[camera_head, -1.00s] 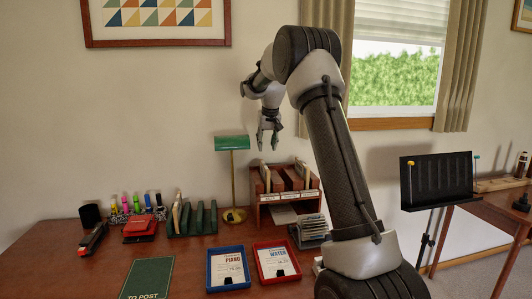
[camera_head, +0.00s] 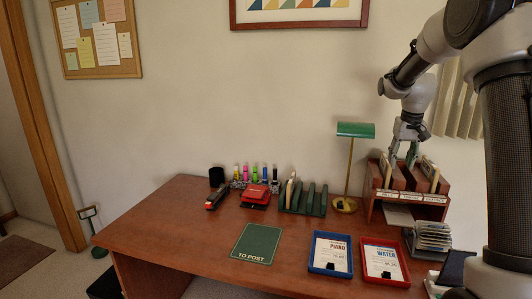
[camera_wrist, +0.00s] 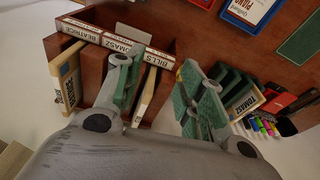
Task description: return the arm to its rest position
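My gripper (camera_head: 403,158) hangs with its fingers pointing down, just over or in front of the wooden letter sorter (camera_head: 422,211) at the desk's right side; the exact gap is hard to judge. In the wrist view its two green-padded fingers (camera_wrist: 160,90) stand apart with nothing held between them. Behind them are the sorter's labelled compartments (camera_wrist: 105,40), reading Beatrice, Tomasz and Bills, with envelopes standing in them. My arm comes in from the right edge of the head view, bent at the elbow.
The desk (camera_head: 190,235) carries a green-shaded lamp (camera_head: 356,130) close left of the gripper, a green rack (camera_head: 303,203), a blue tray (camera_head: 331,254), a red tray (camera_head: 384,263) and a green "To post" mat (camera_head: 256,243). Open air lies above the desk's left half.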

